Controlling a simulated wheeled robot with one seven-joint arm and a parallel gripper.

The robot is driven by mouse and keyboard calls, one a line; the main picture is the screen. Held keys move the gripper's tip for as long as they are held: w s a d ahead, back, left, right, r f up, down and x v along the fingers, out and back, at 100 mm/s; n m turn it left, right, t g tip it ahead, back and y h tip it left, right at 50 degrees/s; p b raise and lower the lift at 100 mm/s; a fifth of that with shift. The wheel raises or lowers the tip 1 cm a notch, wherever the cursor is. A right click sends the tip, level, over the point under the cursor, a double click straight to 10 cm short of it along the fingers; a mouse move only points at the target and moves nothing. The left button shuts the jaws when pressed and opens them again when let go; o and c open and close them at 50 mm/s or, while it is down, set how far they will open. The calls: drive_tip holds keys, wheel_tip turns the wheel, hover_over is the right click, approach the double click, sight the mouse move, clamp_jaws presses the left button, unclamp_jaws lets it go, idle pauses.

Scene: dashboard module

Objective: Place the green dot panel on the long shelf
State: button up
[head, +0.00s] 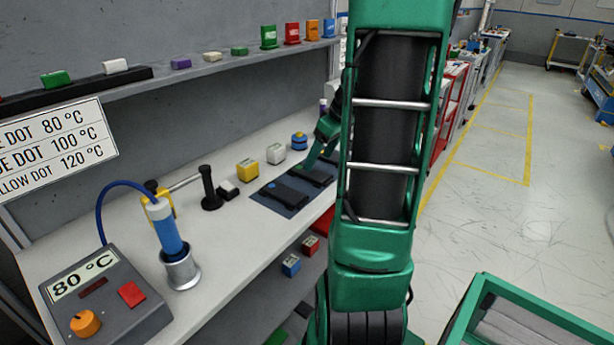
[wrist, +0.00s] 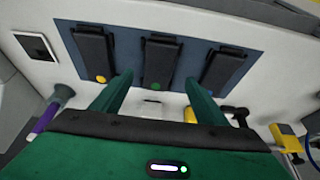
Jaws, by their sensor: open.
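The green dot panel (wrist: 159,62) is a dark slab with a green dot at its near end, the middle of three on a blue mat (wrist: 183,55). In the wrist view my open gripper (wrist: 157,82) has its fingers near that dot end, one toward each side, with nothing held. The yellow dot panel (wrist: 93,50) lies left and the blue dot panel (wrist: 222,68) right. In the head view my gripper (head: 309,164) is over the mat and partly hides the panels. A long shelf (head: 212,69) runs along the wall above the bench.
The shelf carries several coloured blocks and a black strip (head: 75,92), with bare stretches between.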

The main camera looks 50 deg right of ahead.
sight(313, 173)
drive_tip(key=shift+w+x, duration=0.2)
drive_tip(key=shift+x, duration=2.7)
drive_tip(key=shift+d, duration=0.15)
drive_tip(key=c, duration=1.3)
drive_tip(key=shift+o, duration=0.2)
drive_tip(key=shift+r, duration=0.1)
drive_tip(key=shift+r, duration=0.45)
drive_tip(key=r, duration=0.2)
drive_tip(key=a+r, duration=0.1)
drive_tip(key=shift+r, duration=0.4)
drive_tip(key=a+r, duration=0.6)
drive_tip(key=a, duration=0.4)
drive_tip(key=shift+a, duration=0.35)
